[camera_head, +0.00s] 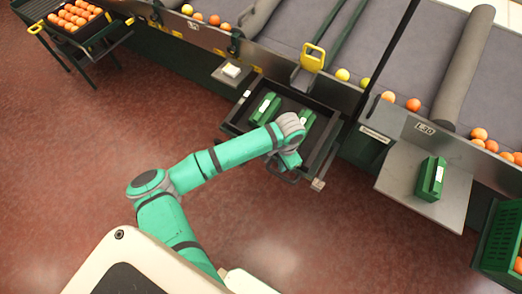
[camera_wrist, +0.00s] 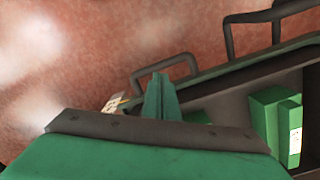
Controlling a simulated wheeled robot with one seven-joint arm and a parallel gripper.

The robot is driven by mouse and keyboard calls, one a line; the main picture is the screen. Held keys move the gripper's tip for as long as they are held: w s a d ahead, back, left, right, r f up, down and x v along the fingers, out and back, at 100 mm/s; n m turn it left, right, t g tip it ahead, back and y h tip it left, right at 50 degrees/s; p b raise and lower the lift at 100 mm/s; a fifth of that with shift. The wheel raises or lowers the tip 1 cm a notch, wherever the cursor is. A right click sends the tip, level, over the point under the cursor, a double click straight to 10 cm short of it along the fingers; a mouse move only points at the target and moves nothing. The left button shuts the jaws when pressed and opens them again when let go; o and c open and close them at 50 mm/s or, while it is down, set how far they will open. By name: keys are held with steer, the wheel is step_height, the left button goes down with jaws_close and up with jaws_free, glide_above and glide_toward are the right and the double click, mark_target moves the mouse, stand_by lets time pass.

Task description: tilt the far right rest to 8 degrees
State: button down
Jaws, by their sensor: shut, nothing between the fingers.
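A flat grey plate (camera_head: 400,195) juts out below the sorting line at the right, with a green labelled box (camera_head: 431,179) on it. It is the rightmost such plate in the head view; I cannot read its tilt angle. My gripper (camera_head: 291,160) is well left of it, over the front of a dark open tray (camera_head: 338,113). In the wrist view my gripper (camera_wrist: 160,95) has its green fingers together with nothing between them. A tray handle (camera_wrist: 183,60) shows just beyond the fingertips; contact cannot be told. The plate is not seen in the wrist view.
The dark tray holds green labelled boxes (camera_head: 266,107). A green crate (camera_head: 499,240) with oranges stands at the right edge. A black crate of oranges (camera_head: 92,22) is at upper left. Red floor (camera_head: 330,235) is clear in front of the plate.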

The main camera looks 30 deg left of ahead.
steer(key=shift+r, duration=2.15)
